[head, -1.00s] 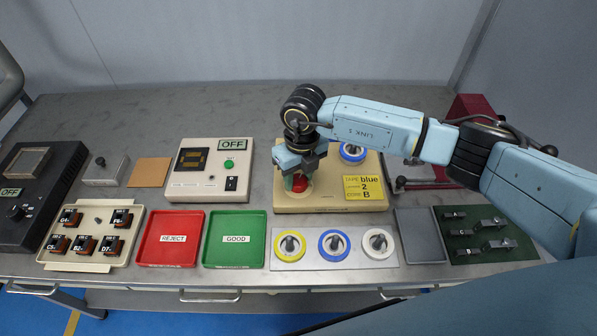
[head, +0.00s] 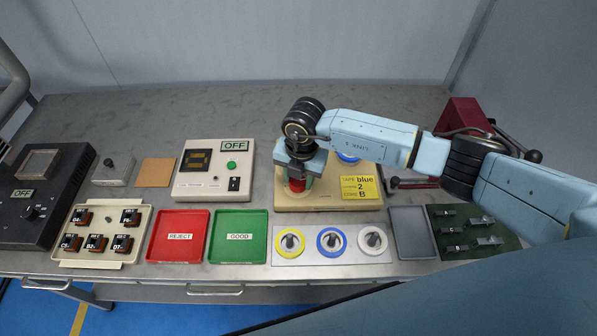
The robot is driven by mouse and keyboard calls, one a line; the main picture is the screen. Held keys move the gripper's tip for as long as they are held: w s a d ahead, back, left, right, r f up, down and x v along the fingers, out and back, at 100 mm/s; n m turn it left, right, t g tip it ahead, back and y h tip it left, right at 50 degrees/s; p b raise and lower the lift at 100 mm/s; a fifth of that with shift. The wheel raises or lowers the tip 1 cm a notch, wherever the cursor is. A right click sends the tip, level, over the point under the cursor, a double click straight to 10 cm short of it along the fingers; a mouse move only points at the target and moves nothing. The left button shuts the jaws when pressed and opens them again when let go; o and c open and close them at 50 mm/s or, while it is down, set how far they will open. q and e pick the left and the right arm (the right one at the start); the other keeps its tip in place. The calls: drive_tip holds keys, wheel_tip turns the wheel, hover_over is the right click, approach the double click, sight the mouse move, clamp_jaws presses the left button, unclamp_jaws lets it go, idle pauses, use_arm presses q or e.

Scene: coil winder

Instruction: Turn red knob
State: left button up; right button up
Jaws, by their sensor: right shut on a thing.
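The red knob (head: 297,185) sits on the front left part of the beige machine (head: 325,203), over a green area. My right gripper (head: 297,174) points down from above and is shut on the red knob. The gripper hides the knob's upper part. A yellow label (head: 359,188) on the machine reads "TAPE blue", "2" and "CORE B". A blue ring (head: 347,158) on the machine is partly hidden behind my arm. My left gripper is not in view.
Left of the machine stand a beige box marked OFF (head: 214,171), a red REJECT tray (head: 178,237) and a green GOOD tray (head: 237,237). In front is a plate (head: 312,249) with yellow, blue and white rolls. A red press-like device (head: 462,116) stands behind my arm.

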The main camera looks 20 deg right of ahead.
sight(301, 182)
drive_tip(key=shift+r+m+p, duration=0.1)
drive_tip(key=shift+m+p, duration=0.45)
drive_tip(key=shift+m, duration=0.75)
drive_tip(key=o, duration=1)
drive_tip(key=shift+c, duration=0.2)
wheel_tip(301, 182, up, 13)
drive_tip(key=shift+s+d+r, duration=0.15)
drive_tip(key=shift+s+d, duration=0.15)
